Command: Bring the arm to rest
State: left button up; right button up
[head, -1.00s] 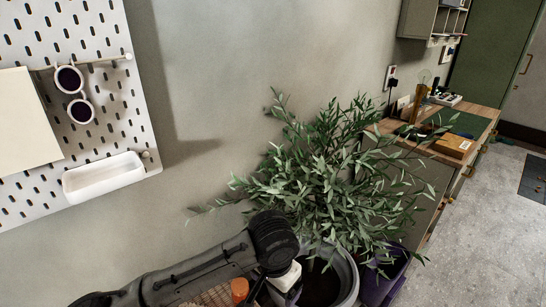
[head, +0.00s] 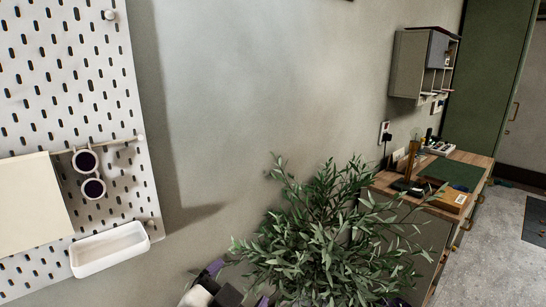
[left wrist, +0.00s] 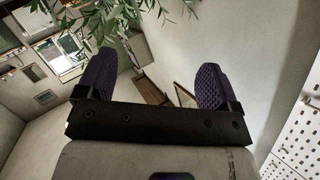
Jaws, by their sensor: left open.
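My left gripper (head: 238,284) shows at the bottom edge of the head view, just left of the leafy plant (head: 335,240). Its purple fingers partly show; the rest of the arm is below the frame. In the left wrist view the two purple ribbed fingers of the left gripper (left wrist: 155,78) stand wide apart. Nothing is between them. Plant leaves (left wrist: 110,18) hang at the top of that view, close to the left finger. I cannot tell whether they touch it.
A white pegboard (head: 75,90) with a white tray (head: 110,248) and sunglasses (head: 90,175) hangs at the left. A wooden-topped bench (head: 400,182) stands behind the plant. A wall cabinet (head: 412,65) is above it.

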pick_arm(q)
jog(key=s+a+f+n+g+y+p, duration=0.35)
jog(key=s+a+f+n+p, duration=0.25)
jog(key=s+a+f+p, duration=0.55)
pick_arm(e)
jog(key=s+d+r+m+g+y+b, duration=0.1)
jog(key=s+d+r+m+g, duration=0.2)
jog(key=s+r, duration=0.85)
pick_arm(q)
jog(key=s+a+f+n+g+p, duration=0.15)
jog(key=s+f+g+p, duration=0.25)
jog(key=s, duration=0.6)
jog(key=s+a+f+g+p, duration=0.3)
jog(key=s+f+p, duration=0.2)
jog(key=s, duration=0.4)
pick_arm(e)
jog(key=s+f+m+g, duration=0.2)
jog(key=s+f+g, duration=0.1)
jog(key=s, duration=1.3)
pick_arm(q)
notch_tip(320, 180, up, 38)
jog(key=p, duration=3.7)
jog(key=shift+w+d+y, duration=0.25)
jog(key=shift+w+y, duration=0.05)
jog(key=shift+y, duration=0.15)
pick_arm(e)
notch_tip(320, 180, up, 38)
jog(key=shift+w+d+f, duration=0.2)
jog(key=shift+f, duration=0.05)
